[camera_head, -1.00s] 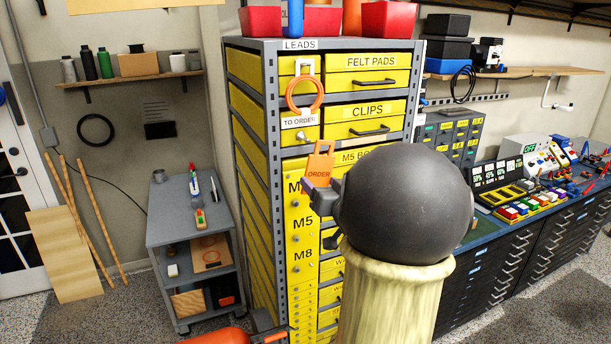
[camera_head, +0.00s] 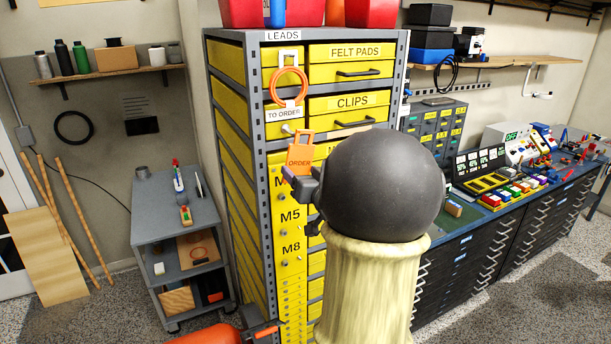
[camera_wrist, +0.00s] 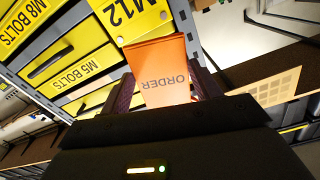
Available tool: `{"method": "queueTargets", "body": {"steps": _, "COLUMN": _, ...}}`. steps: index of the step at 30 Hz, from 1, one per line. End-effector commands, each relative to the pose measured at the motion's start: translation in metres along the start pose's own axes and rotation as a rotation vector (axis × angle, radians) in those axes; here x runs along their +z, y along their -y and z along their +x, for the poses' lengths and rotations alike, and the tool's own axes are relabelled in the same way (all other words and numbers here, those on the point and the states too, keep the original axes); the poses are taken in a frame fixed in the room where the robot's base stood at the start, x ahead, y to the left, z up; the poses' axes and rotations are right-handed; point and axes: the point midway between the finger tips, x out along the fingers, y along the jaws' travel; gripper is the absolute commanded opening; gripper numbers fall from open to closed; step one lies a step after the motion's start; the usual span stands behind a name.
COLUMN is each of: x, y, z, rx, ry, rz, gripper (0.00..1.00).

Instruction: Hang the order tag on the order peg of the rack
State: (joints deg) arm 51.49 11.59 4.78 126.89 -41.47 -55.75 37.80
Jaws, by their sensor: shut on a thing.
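The orange order tag (camera_head: 299,156) is upright, with a handle-like loop at its top and the word ORDER on its face. My gripper (camera_head: 303,183) is shut on its lower part. In the wrist view, the tag (camera_wrist: 162,78) sits between the two dark fingers (camera_wrist: 165,98), with its word upside down. The rack (camera_head: 262,200) has a TO ORDER label (camera_head: 283,113) with a small metallic peg (camera_head: 286,128) just below it. The tag's top is slightly below and right of this peg in the head view. I cannot tell the gap in depth.
An orange ring (camera_head: 290,84) hangs under the LEADS label (camera_head: 283,36), just above the TO ORDER label. Yellow drawers with handles, such as CLIPS (camera_head: 350,106), flank the peg. A grey cart (camera_head: 175,218) stands left. A bench (camera_head: 500,220) with devices stands right.

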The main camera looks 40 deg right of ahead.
Motion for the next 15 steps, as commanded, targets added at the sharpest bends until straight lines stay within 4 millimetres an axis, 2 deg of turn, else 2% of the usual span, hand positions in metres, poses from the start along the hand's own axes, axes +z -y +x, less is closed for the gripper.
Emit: {"method": "queueTargets", "body": {"steps": 15, "x": 0.003, "y": -0.001, "z": 0.025, "rx": 0.000, "ry": 0.001, "rz": 0.001, "gripper": 0.44}}
